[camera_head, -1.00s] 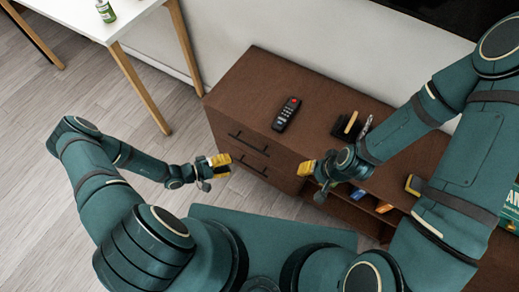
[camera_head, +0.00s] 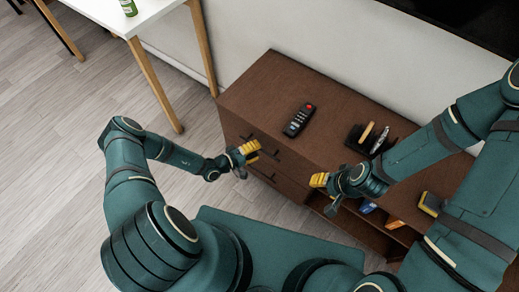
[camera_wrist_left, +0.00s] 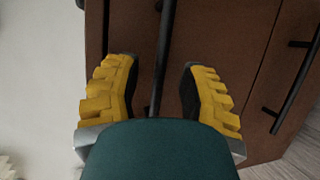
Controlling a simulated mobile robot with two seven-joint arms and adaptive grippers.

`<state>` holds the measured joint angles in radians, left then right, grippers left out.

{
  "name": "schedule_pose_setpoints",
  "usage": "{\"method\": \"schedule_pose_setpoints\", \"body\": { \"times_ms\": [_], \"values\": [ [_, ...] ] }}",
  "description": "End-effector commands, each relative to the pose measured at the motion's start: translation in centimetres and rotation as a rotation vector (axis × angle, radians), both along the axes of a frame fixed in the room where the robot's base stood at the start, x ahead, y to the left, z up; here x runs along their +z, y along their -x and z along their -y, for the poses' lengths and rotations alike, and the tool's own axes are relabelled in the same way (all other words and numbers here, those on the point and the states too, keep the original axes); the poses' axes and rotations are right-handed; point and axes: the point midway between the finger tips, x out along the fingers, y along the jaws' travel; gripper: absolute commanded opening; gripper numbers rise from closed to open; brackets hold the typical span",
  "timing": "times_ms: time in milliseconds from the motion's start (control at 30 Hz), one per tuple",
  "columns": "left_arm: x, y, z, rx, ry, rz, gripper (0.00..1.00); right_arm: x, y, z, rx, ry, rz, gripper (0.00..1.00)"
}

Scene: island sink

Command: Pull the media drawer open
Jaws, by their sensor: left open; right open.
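The brown media cabinet (camera_head: 290,80) has two drawers at its left end, each with a black bar handle. My left gripper (camera_head: 250,150) is in front of the drawer fronts, its yellow fingertips close to the upper handle. In the left wrist view the gripper (camera_wrist_left: 158,95) is open, and a black handle (camera_wrist_left: 164,50) runs between its two yellow fingers. I cannot tell whether the fingers touch it. The other handle (camera_wrist_left: 296,85) shows to the right there. Both drawers look shut. My right gripper (camera_head: 318,188) is in front of the cabinet's open shelf section, empty.
A black remote (camera_head: 298,120) and a dark organizer (camera_head: 368,138) lie on the cabinet top. Several small items sit in the shelf section, including a blue one (camera_head: 367,207). A white table (camera_head: 130,15) stands at the upper left. Floor left of the cabinet is clear.

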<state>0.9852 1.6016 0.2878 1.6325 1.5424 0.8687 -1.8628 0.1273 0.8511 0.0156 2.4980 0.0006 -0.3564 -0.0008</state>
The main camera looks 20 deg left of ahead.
Motion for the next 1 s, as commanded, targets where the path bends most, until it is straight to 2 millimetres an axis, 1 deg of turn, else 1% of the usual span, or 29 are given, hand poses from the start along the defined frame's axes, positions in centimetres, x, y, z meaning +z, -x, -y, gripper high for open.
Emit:
{"method": "schedule_pose_setpoints", "body": {
  "times_ms": [100, 200, 533, 567, 600, 633, 667, 1000],
  "values": [
    [-0.32, -0.83, 0.82, -0.001, 0.001, -0.001, 0.41, -0.37, -0.08, 0.01, -0.001, 0.000, 0.002, 0.47],
    [-0.35, -1.22, 1.13, 0.000, -0.001, -0.001, 0.41, -0.45, -0.09, 0.01, -0.001, 0.000, 0.002, 0.47],
    [-0.33, -1.34, 1.24, 0.000, 0.000, -0.001, 0.40, -0.44, -0.10, 0.02, -0.001, 0.000, 0.003, 0.47],
    [-0.33, -1.34, 1.24, 0.000, 0.000, -0.001, 0.30, -0.44, -0.10, 0.02, -0.001, 0.000, 0.003, 0.47],
    [-0.33, -1.34, 1.24, 0.000, 0.000, -0.001, 0.16, -0.44, -0.10, 0.02, -0.001, 0.000, 0.003, 0.47],
    [-0.33, -1.33, 1.24, 0.000, 0.000, -0.001, 0.05, -0.44, -0.10, 0.02, -0.001, 0.000, 0.003, 0.47],
    [-0.33, -1.33, 1.24, 0.000, 0.000, -0.001, 0.00, -0.44, -0.10, 0.02, -0.001, 0.000, 0.003, 0.47],
    [-0.29, -1.14, 1.18, 0.000, 0.000, -0.001, 0.00, -0.29, -0.08, 0.02, -0.001, 0.000, 0.002, 0.47]
  ]
}}
